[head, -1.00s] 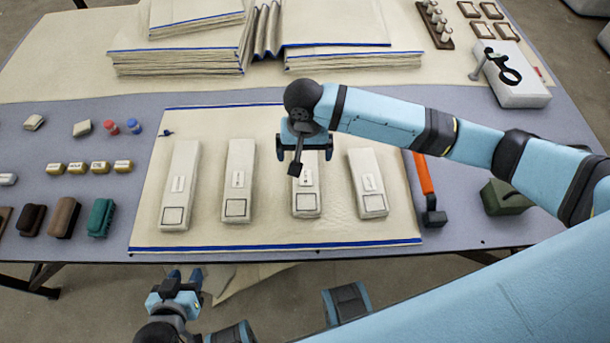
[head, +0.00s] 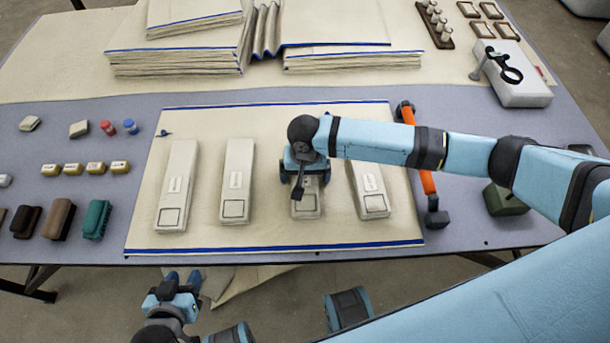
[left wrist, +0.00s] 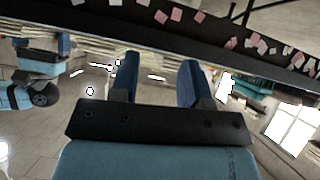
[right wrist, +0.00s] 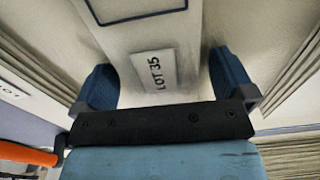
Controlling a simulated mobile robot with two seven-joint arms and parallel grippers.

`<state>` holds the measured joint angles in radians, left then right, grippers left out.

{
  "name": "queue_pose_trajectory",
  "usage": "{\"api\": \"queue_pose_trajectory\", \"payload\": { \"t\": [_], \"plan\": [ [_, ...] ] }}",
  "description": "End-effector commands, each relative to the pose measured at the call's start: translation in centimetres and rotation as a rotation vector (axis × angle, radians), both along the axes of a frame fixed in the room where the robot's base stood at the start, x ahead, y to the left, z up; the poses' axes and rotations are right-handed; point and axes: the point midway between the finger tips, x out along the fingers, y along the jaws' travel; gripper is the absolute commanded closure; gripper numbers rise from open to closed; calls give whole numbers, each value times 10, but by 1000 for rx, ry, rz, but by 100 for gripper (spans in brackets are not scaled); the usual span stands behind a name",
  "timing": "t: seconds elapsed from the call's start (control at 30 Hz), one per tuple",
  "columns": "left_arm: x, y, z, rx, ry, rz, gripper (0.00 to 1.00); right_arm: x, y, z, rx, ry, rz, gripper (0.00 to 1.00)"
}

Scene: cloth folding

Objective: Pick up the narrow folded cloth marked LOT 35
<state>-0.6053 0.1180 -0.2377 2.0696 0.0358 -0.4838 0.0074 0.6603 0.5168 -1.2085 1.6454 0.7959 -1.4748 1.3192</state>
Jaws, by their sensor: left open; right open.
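The narrow folded cloth marked LOT 35 (head: 309,206) is the third from the left of several cream cloths. Its label reads LOT 35 in the right wrist view (right wrist: 152,72). My right gripper (head: 305,172) is over this cloth and hides its far part. In the right wrist view its blue fingers stand open on either side of the cloth, with gaps showing; whether they reach the mat cannot be told. My left gripper (head: 180,284) is open and empty in front of the table's near edge.
Similar narrow cloths stand to the left (head: 238,180) and right (head: 368,188) on the blue-edged cream mat (head: 270,233). An orange-handled tool (head: 420,165) lies right of the mat. Stacked cloths (head: 180,62) fill the back.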

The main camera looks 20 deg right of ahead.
Motion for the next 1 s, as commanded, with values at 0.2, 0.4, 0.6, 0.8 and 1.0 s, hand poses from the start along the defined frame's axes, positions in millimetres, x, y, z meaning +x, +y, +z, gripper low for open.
{"api": "queue_pose_trajectory", "payload": {
  "t": [0.2, 0.4, 0.6, 0.8, 1.0],
  "plan": [
    [-1, -1, -3, -2, 7, 2, 57, 0, 0, 0, 0, 0, 0, 34],
    [-2, 0, -4, 0, 9, 2, 57, 0, 0, 1, 0, 0, 0, 52],
    [-2, 2, -4, 5, 10, 0, 57, 0, 0, 3, 1, 0, 0, 52],
    [-2, 4, -2, 10, 11, -3, 57, 0, 0, 21, 2, -1, 0, 52],
    [-3, 5, 1, 8, 19, 0, 57, 1, 0, 66, 2, -4, 0, 52]
  ]
}}
